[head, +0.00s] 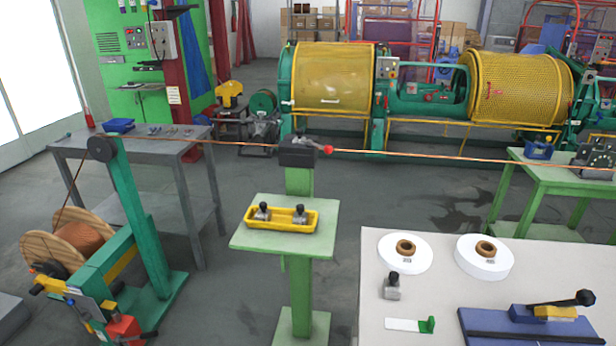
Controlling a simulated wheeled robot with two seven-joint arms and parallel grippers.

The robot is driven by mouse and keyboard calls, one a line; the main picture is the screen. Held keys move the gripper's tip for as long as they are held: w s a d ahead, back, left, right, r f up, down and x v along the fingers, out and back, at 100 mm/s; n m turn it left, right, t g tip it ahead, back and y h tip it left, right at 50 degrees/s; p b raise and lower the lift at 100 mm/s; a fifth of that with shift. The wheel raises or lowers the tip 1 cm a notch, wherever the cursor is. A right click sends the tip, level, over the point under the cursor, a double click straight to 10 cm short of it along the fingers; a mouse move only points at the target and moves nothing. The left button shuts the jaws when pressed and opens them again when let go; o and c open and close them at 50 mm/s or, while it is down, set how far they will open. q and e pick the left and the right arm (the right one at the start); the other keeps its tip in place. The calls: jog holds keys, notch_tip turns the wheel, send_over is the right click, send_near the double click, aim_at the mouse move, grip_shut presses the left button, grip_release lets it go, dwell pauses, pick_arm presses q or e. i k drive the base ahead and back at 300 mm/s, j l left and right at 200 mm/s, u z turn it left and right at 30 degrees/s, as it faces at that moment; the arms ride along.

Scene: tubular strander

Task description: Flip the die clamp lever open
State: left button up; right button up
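The die clamp is a dark block (298,153) on top of a green post in the middle of the head view. A copper wire runs into it from the left and out to the right. A short lever with a red knob (327,149) points to the right from the block, lying about level along the wire. Whether the clamp is shut tight is too small to tell. Neither of my grippers shows in the head view.
Below the clamp, a green shelf (248,241) carries a yellow tray (250,222) with two small metal pieces. A pale table (385,270) at front right holds white discs, a metal piece and a blue-based tool. A wire spool (50,243) stands at left. Floor surrounds the post.

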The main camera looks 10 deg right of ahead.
aim_at(329, 149)
jog(key=i+j, duration=0.1)
jog(key=j, duration=0.2)
jog(key=i+j, duration=0.1)
jog(key=j, duration=0.25)
jog(key=i+j, duration=0.15)
jog(key=j, duration=0.15)
jog(key=i+j, duration=0.1)
jog(key=j, duration=0.2)
jog(key=i+l, duration=0.1)
jog(key=i, duration=0.8)
jog(key=i+l, duration=0.1)
jog(key=l, duration=0.15)
jog(key=i+l, duration=0.15)
jog(key=l+z, duration=0.05)
jog(key=l, duration=0.1)
